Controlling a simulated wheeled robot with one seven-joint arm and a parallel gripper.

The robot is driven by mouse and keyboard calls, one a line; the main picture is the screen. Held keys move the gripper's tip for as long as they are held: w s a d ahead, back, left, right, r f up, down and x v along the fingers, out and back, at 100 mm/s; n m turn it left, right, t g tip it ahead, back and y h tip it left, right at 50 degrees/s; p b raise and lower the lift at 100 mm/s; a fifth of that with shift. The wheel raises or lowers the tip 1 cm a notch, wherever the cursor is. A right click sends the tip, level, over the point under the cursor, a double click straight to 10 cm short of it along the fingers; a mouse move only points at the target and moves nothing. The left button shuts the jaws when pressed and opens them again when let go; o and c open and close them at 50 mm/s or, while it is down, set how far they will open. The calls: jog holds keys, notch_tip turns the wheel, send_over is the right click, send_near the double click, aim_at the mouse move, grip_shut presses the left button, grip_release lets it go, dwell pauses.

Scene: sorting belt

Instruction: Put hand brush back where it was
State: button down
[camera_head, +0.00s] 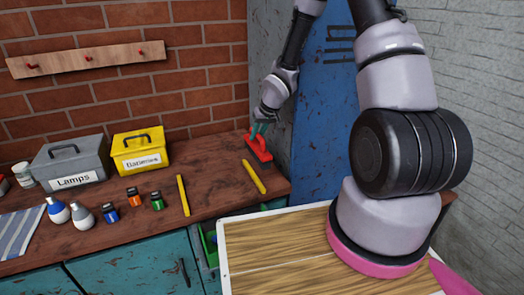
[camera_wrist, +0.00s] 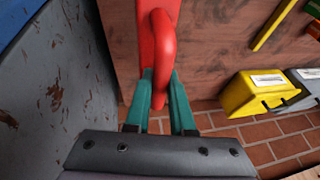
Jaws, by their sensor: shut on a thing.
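The red hand brush (camera_head: 260,149) is at the back right of the wooden workbench (camera_head: 215,190), close to the grey-blue wall or panel beside it. My gripper (camera_head: 260,129) comes down on it from above, its teal fingers shut on the brush's handle. In the wrist view the red brush (camera_wrist: 163,35) runs up from between the fingers of my gripper (camera_wrist: 160,80). The brush's underside is hidden, so I cannot tell whether it rests on the bench or hangs just above it.
Two yellow sticks, one left (camera_head: 183,195) and one right (camera_head: 253,177), lie in front of the brush. The yellow Batteries box (camera_head: 141,163) and grey Lamps box (camera_head: 72,178) stand left, with several small bottles and batteries. A peg rail (camera_head: 85,60) hangs on the brick wall.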

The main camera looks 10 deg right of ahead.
jog(key=shift+w+d, duration=0.15)
jog(key=shift+d, duration=0.8)
jog(key=shift+a+f, duration=0.2)
jog(key=shift+f, duration=0.9)
notch_tip(320, 180, down, 4)
jog(key=shift+d+f, duration=0.1)
jog(key=shift+f, duration=0.1)
jog(key=shift+d+f, duration=0.15)
jog(key=shift+f, duration=0.05)
jog(key=shift+f, duration=0.1)
jog(key=c, duration=0.8)
grip_release()
jog(key=shift+o, duration=0.2)
jog(key=v, duration=1.2)
